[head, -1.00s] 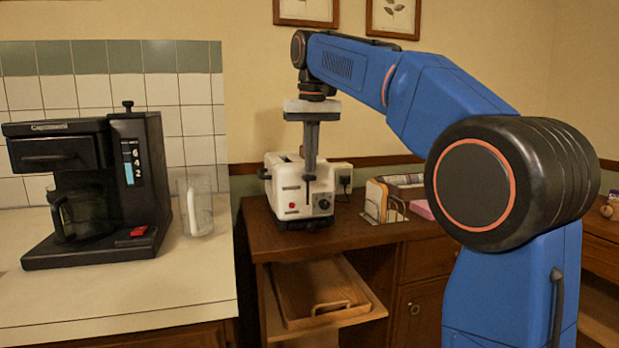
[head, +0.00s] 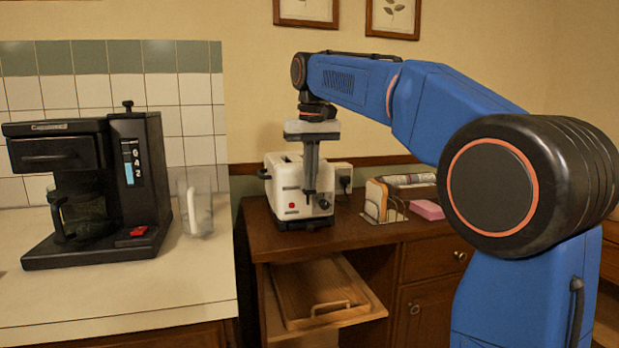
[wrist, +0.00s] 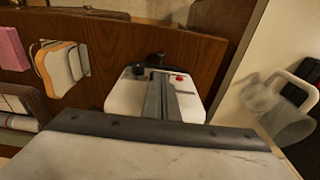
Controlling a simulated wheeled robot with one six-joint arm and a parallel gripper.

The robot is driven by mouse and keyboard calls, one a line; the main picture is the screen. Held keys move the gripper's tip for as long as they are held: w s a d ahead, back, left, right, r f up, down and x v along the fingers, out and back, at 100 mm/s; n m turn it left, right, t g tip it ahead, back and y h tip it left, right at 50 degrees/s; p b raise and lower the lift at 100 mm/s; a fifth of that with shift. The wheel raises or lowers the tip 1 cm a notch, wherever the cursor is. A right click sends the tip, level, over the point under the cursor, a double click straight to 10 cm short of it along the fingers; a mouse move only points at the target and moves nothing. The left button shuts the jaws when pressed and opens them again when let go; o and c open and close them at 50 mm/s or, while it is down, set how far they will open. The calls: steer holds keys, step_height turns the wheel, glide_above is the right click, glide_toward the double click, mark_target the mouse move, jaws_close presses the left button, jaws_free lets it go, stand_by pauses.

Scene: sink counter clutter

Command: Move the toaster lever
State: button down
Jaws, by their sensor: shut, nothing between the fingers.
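The white toaster (head: 283,203) stands on the brown wooden counter, with a red button and a dark knob on its front. It also shows in the wrist view (wrist: 125,97), partly covered by my gripper. My gripper (head: 310,200) points down in front of the toaster's front face, its fingers together and empty. In the wrist view the shut fingers (wrist: 158,85) reach over the toaster between the dark knob and the red button.
A black coffee maker (head: 95,190) and a clear pitcher (head: 196,203) stand on the tiled counter at left. A rack with bread slices (head: 377,200) and a pink block (head: 427,209) lie right of the toaster. A wooden tray (head: 320,290) sits on the shelf below.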

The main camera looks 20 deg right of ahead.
steer(key=shift+f, duration=0.85)
steer(key=s, duration=0.1)
steer(key=s+r, duration=0.1)
steer(key=s, duration=0.1)
steer(key=shift+r, duration=0.1)
step_height(320, 180, up, 12)
steer(key=s, duration=0.1)
steer(key=shift+s, duration=0.2)
